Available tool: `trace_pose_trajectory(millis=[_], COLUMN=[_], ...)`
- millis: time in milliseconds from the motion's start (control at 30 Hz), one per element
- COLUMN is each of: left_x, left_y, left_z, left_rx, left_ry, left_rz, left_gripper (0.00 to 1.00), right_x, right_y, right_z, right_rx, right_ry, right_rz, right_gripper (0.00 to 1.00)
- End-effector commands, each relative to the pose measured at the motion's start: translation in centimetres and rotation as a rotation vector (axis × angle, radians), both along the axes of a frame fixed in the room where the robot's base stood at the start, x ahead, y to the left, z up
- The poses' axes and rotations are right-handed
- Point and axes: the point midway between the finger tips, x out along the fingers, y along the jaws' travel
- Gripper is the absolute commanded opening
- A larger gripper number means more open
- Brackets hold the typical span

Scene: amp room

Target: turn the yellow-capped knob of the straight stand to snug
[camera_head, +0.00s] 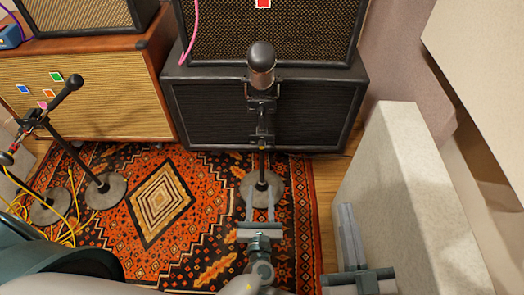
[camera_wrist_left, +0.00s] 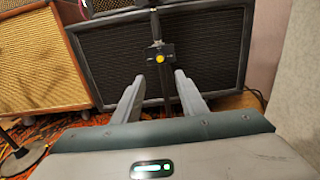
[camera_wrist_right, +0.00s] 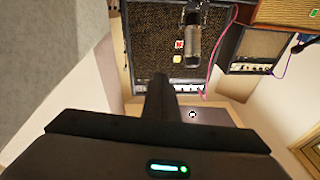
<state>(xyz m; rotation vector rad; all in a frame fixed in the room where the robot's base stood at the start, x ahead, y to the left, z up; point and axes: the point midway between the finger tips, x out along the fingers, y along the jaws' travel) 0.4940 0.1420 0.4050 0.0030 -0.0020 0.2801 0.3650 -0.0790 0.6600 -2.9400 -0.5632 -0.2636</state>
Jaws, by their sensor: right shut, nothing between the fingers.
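The straight stand (camera_head: 262,163) is a dark upright pole on a round grey base, with a large microphone (camera_head: 261,65) on top. Its yellow-capped knob (camera_wrist_left: 160,58) faces my left wrist camera and shows small in the head view (camera_head: 262,147). My left gripper (camera_head: 261,205) is open, its fingers pointing toward the stand. In the left wrist view (camera_wrist_left: 159,82) the pole shows between the fingertips and the knob just above them; the fingers do not appear to touch it. My right gripper (camera_head: 347,218) is shut and empty, well right of the stand.
Dark amp cabinets (camera_head: 330,110) stand behind the stand. A tan cabinet (camera_head: 90,100) is at the left, with another microphone stand (camera_head: 75,158) and yellow cables before it. A pale panel (camera_head: 395,190) is close to my right gripper. A patterned rug (camera_head: 205,220) covers the floor.

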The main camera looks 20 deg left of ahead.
Motion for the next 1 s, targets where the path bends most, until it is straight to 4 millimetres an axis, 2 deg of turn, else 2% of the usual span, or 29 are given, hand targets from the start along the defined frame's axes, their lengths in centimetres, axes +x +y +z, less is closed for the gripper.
trace_pose_trajectory(millis=[267,467,1000], left_x=[0.4,1.9,10.7], left_y=[0.1,0.5,3.1], left_z=[0.0,-0.1,-0.1], left_rx=[-0.002,-0.003,-0.002], left_ry=[0.000,0.000,-0.001], left_rz=[0.000,0.000,0.001], left_gripper=[0.38,0.38,0.38], right_x=[0.0,-0.1,-1.2], right_y=[0.0,0.0,0.2], right_z=[0.0,0.2,2.4], right_rx=[0.000,0.005,0.049], right_ry=[-0.001,-0.014,-0.141], right_rz=[0.000,-0.001,0.000], right_gripper=[0.00,0.00,0.00])
